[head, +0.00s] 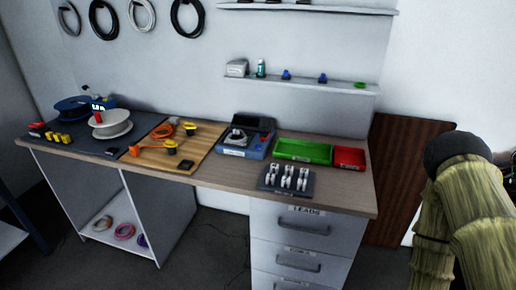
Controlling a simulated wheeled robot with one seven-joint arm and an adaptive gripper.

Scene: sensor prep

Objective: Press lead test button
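A blue bench device with a dark sloped back panel (249,137) stands on the workbench, right of the middle. It looks like the lead tester. A coiled grey lead or clip lies on its front, and a small pale label shows at its front edge. I cannot make out a separate test button at this size. My arm, in a yellow-green sleeve with a dark round joint, shows at the right edge, well apart from the bench. My gripper is not clearly visible.
On the workbench (345,191), a green tray (303,151), a red tray (348,158) and a dark rack of pale connectors (287,179) stand right of the device. A wooden board (150,157) with orange leads and cable spools (111,125) are left. Drawers (304,245) stand below.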

